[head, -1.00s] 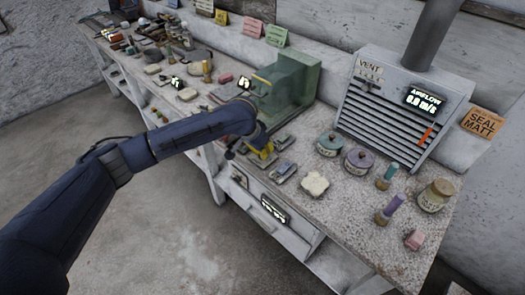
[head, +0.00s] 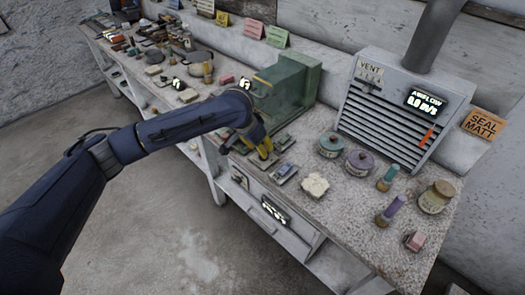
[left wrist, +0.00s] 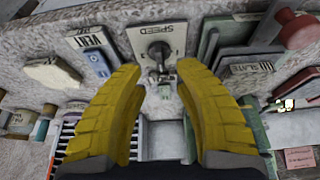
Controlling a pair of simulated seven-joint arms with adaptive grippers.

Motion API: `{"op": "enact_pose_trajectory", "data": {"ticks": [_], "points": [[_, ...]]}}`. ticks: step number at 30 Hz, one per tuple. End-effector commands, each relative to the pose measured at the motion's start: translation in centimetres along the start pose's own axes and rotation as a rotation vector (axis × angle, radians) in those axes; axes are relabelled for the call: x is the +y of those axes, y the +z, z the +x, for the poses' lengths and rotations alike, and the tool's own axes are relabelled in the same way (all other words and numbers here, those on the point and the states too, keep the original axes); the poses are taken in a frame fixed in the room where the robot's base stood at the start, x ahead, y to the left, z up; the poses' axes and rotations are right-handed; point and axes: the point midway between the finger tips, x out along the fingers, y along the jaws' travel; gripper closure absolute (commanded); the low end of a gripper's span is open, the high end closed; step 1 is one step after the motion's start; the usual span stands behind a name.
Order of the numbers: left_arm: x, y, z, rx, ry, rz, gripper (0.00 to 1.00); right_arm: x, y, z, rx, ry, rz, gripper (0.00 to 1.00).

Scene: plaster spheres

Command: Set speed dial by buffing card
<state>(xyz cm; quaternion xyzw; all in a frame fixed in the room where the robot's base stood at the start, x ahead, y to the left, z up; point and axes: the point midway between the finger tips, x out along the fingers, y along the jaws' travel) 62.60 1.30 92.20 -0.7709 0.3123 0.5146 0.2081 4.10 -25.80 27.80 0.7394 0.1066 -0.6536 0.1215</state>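The speed dial plate (left wrist: 150,38), marked SPEED, is pale with a dark round dial (left wrist: 158,50) and a small metal lever or pointer below it. It appears upside down at the top centre of the left wrist view. My left gripper (left wrist: 160,76) has two yellow fingers spread on either side of the dial, with nothing between them. In the head view the gripper (head: 264,148) is low at the bench's front edge and mostly hides the dial. Several cards are on the wall, including a yellow one (head: 222,18) and a pink one (head: 252,27); their writing is too small to read.
A VENT switch (left wrist: 90,42) and a SLATE plate (left wrist: 252,68) flank the dial. A green machine (head: 290,85) stands behind the gripper. Lidded pots (head: 331,145), a pale block (head: 314,185) and a vent unit (head: 400,100) are to the right. Floor in front is clear.

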Motion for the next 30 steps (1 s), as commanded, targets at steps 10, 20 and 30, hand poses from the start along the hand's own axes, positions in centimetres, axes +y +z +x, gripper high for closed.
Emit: {"op": "enact_pose_trajectory", "data": {"ticks": [10,20,30], "points": [[0.0,0.0,-5.6,0.001,-0.002,0.002,0.68,-0.1,0.0,0.0,0.0,-0.001,0.0,0.17],[0.0,0.0,-7.6,-0.001,0.0,0.001,0.68,-0.1,0.0,0.0,0.0,-0.001,0.0,0.17],[0.0,0.0,-7.7,-0.001,0.0,0.001,0.68,-0.1,0.0,0.0,0.0,-0.001,0.0,0.17]]}}
